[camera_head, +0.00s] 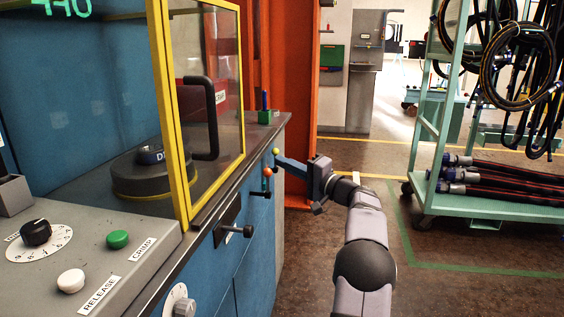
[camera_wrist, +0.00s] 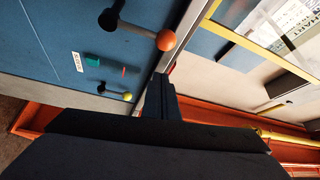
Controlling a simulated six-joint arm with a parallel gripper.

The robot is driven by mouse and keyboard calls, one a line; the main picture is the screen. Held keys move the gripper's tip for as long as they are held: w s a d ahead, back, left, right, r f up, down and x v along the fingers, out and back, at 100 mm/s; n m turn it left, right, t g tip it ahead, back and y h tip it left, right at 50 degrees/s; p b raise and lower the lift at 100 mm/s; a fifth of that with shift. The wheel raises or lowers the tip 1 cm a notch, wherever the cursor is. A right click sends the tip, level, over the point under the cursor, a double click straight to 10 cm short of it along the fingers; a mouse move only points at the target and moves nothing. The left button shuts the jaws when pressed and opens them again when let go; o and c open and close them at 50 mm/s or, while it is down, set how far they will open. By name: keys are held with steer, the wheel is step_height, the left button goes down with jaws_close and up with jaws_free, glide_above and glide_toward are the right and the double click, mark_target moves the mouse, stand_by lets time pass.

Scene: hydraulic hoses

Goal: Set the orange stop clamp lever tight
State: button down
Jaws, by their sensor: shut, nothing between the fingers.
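The orange stop clamp lever, with its orange ball (camera_head: 267,171), is on the blue cabinet front in the head view. In the wrist view its orange ball (camera_wrist: 166,40) sits on a dark rod from a black hub at the top. My gripper (camera_head: 281,161) is shut and empty, reaching from the right close to the lever. In the wrist view the closed fingers (camera_wrist: 160,88) point up the picture, just below the orange ball, with a visible gap. A green mark (camera_wrist: 92,60) and a red mark (camera_wrist: 124,71) show on the panel near a small white label.
A second lever with a yellow ball (camera_head: 275,151) is close by; it also shows in the wrist view (camera_wrist: 127,96). A black knob (camera_head: 248,231) sticks out of the cabinet front. An orange post (camera_head: 290,90) stands behind. Floor right of the cabinet is open up to the hose rack (camera_head: 432,150).

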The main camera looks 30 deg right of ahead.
steer(key=v, duration=1)
steer(key=shift+d+r, duration=0.15)
